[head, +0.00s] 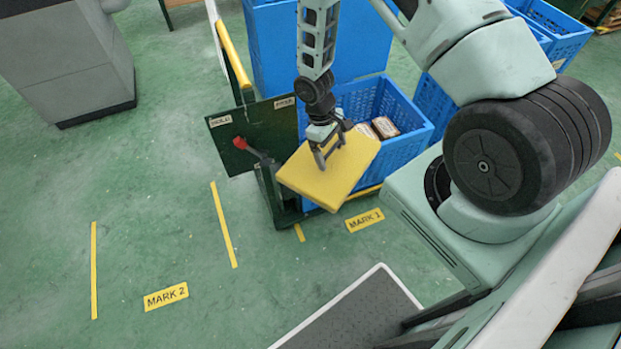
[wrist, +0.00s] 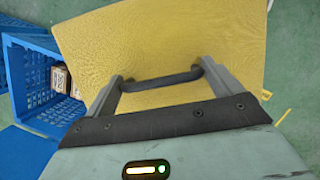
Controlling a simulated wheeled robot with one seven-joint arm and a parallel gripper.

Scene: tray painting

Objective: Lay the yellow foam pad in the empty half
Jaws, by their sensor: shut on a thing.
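The yellow foam pad (head: 335,178) hangs from my gripper (head: 328,160), which is shut on it, tilted in front of a blue crate. In the wrist view the pad (wrist: 160,40) fills the upper middle, with the gripper's fingers (wrist: 160,80) at a dark handle-like strip on it. The blue crate (head: 418,132) stands behind and to the right of the pad. Packaged items (head: 384,127) lie in its right part. The pad and my gripper hide much of the crate's left side. The crate also shows at the left of the wrist view (wrist: 30,85).
A cart with a dark green panel (head: 235,135), a red-knobbed lever (head: 240,143) and a yellow rail (head: 235,55) stands at the left of the crate. More blue crates (head: 265,45) stand behind. Green floor with yellow marks is open at the left.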

